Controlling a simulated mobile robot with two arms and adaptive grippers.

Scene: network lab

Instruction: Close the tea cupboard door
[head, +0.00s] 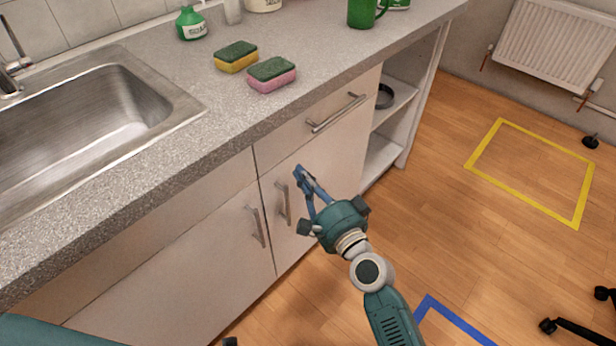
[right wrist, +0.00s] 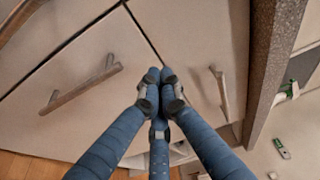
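Pale cupboard doors stand under the counter: a left door (head: 190,265) with a bar handle (head: 256,227) and a right door (head: 286,245) with a bar handle (head: 283,203). Both look flush with the front; I cannot tell which one is the tea cupboard. My right gripper (head: 302,174) is in front of the upper right door, near the seam below the drawer. In the right wrist view its blue fingers (right wrist: 159,78) are together with nothing between them. I cannot tell whether they touch the door. My left gripper is not seen.
A drawer (head: 318,140) with a bar handle is above the right door, and open shelves (head: 400,105) are to its right. The counter (head: 205,95) holds two sponges, a green soap bottle and a green mug.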

